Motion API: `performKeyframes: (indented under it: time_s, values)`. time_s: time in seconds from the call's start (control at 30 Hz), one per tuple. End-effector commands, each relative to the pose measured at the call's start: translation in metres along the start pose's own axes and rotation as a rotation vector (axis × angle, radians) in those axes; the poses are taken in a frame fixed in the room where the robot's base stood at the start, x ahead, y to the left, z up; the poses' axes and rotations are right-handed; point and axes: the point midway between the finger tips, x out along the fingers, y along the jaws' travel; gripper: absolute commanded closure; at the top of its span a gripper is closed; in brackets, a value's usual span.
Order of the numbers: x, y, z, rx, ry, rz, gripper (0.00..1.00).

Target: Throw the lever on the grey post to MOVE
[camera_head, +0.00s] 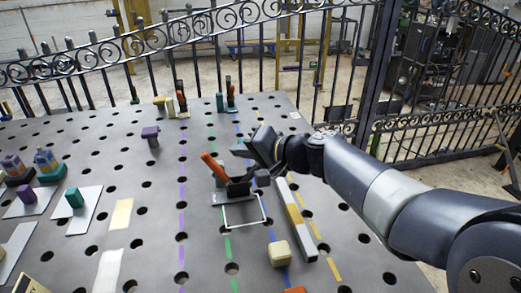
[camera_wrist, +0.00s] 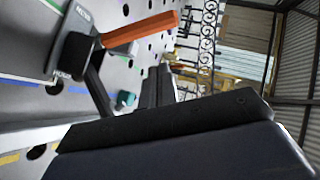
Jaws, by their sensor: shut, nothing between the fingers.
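An orange lever handle (camera_head: 212,166) rises up and to the left from a dark pivot (camera_head: 238,187) on a small grey base (camera_head: 219,199) in the head view. In the wrist view the orange handle (camera_wrist: 140,32) points right from a black hub (camera_wrist: 78,52) on a grey face (camera_wrist: 32,40) with small labels near the hub; I cannot read them surely. My gripper (camera_head: 250,147) is shut and empty, just above and right of the handle in the head view. Its dark fingers also show in the wrist view (camera_wrist: 158,84), below the handle and apart from it.
The perforated grey table (camera_head: 150,215) has coloured lines. A long pale bar (camera_head: 296,220) and a cream block (camera_head: 279,252) lie right and in front of the lever. Coloured blocks on plates (camera_head: 78,200) stand at left. An iron fence (camera_head: 180,40) runs behind the table.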

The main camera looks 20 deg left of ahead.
Motion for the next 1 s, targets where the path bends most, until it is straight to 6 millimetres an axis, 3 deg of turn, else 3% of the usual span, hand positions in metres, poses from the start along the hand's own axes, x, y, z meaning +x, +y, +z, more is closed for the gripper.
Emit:
performKeyframes:
  time_s: [0.23,0.77,1.0]
  values:
    - [0.023,0.000,0.024,0.000,-0.002,-0.001,1.00]
    - [0.028,-0.001,0.029,-0.007,0.000,0.007,1.00]
    - [0.040,-0.002,0.042,-0.078,-0.001,0.071,1.00]
